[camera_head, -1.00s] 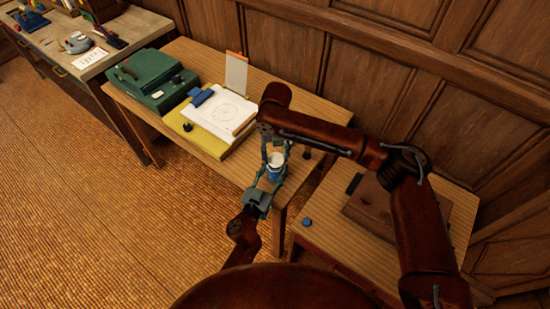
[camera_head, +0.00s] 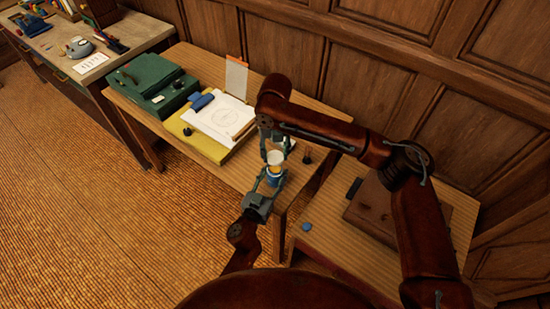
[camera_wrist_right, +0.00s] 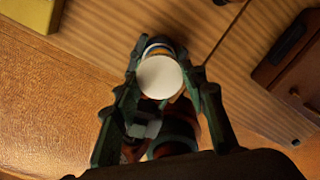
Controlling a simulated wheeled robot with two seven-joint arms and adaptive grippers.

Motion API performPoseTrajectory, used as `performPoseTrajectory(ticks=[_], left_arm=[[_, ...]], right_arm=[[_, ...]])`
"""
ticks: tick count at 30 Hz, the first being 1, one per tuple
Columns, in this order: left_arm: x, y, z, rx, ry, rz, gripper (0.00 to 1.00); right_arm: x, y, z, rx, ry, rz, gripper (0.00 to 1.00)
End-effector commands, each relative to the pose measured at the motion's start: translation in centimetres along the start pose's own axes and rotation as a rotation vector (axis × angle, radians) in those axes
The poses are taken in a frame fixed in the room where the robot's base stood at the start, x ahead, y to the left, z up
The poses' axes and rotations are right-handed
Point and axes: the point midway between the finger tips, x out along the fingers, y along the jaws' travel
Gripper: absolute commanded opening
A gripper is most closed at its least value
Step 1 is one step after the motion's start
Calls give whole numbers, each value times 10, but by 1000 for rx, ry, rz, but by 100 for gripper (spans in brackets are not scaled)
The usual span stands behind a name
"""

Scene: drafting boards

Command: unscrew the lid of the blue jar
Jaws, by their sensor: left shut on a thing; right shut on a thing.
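The blue jar (camera_head: 272,183) is upright above the front of the drafting table in the head view. My left gripper (camera_head: 269,180) is shut around its body. The round white lid (camera_head: 275,157) is over the jar; it shows face-on as a white disc in the wrist view (camera_wrist_right: 160,77). My right gripper (camera_head: 276,153) reaches down from above and is shut on the lid's sides. A yellowish band shows between the lid and the blue part, so the lid looks raised. Whether they still touch is hard to tell. In the wrist view the lid hides most of the jar.
A drawing board with paper (camera_head: 222,117) on a yellow base and a green case (camera_head: 152,80) stand behind to the left. A black knob (camera_head: 307,157) is near the right edge. The right table holds a brown case (camera_head: 385,208) and a small blue piece (camera_head: 306,227).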

Motion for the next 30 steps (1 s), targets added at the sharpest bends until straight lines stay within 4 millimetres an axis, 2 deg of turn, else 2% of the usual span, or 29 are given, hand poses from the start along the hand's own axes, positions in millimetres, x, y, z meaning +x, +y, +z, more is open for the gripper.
performPoseTrajectory(ticks=[7,8,16,25,30], left_arm=[[0,-1,0,0,0,-1,0],[0,-1,0,0,0,-1,43],[0,0,0,0,0,0,62],[-1,0,0,0,0,0,62],[-19,-1,1,0,-1,-1,62]], right_arm=[[-4,0,0,0,2,-1,10],[-4,0,0,0,2,-1,10],[-4,-1,0,0,2,-1,10],[-4,-1,0,0,2,-1,10],[-4,-1,0,0,2,-1,10]])
